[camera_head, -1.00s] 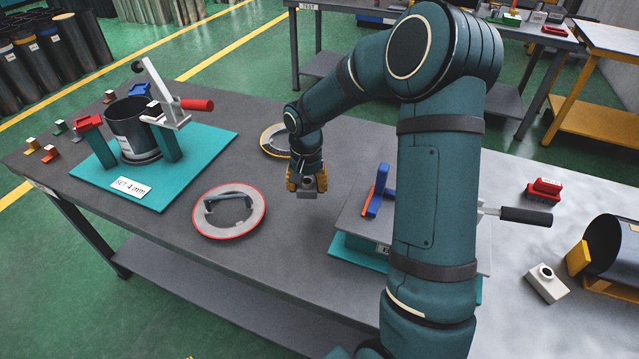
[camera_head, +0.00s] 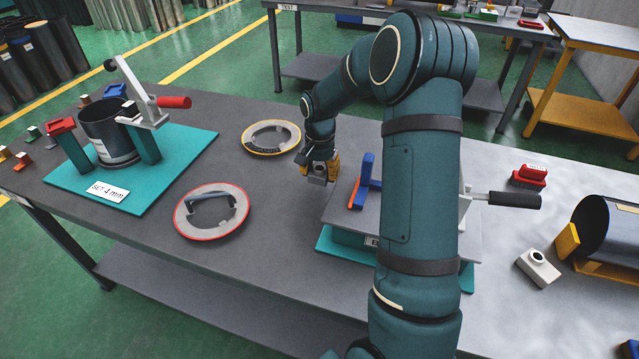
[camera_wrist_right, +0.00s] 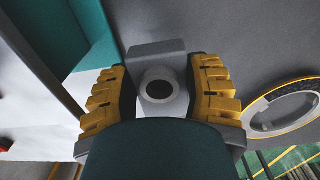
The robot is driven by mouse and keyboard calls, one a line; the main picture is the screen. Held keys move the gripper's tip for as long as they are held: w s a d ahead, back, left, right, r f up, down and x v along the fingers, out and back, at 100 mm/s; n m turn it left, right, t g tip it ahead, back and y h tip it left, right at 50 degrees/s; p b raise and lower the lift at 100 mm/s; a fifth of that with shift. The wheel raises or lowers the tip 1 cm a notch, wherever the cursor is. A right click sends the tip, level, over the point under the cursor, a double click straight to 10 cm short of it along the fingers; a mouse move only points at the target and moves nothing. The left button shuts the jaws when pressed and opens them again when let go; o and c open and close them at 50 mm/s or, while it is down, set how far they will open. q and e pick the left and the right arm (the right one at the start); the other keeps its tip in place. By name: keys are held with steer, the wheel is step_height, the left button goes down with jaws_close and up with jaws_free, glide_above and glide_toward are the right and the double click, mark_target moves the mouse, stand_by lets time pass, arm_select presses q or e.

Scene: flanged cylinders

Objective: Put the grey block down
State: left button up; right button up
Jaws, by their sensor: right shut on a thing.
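My right gripper (camera_head: 320,172) is shut on the grey block (camera_head: 317,177), with its yellow fingers on both sides of it. In the right wrist view the grey block (camera_wrist_right: 158,70) sits between the yellow-padded fingers (camera_wrist_right: 160,92) and shows a round white ring with a dark centre. The gripper is just left of the fixture with the grey plate (camera_head: 430,232). Whether the block touches the table (camera_head: 285,215) cannot be told. My left gripper is not in view.
A red-rimmed ring (camera_head: 182,222) and a yellow-rimmed ring (camera_head: 271,150) lie to the left. A teal fixture (camera_head: 190,150) with a dark cylinder (camera_head: 110,140) stands at the far left. A blue and orange stop (camera_head: 365,180) is close right of the gripper. Bare tabletop lies in front.

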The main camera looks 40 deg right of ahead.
mark_target(320, 190)
steer(key=shift+f+b, duration=0.35)
steer(key=shift+f, duration=1.6)
steer(key=shift+f, duration=0.15)
steer(key=o, duration=1)
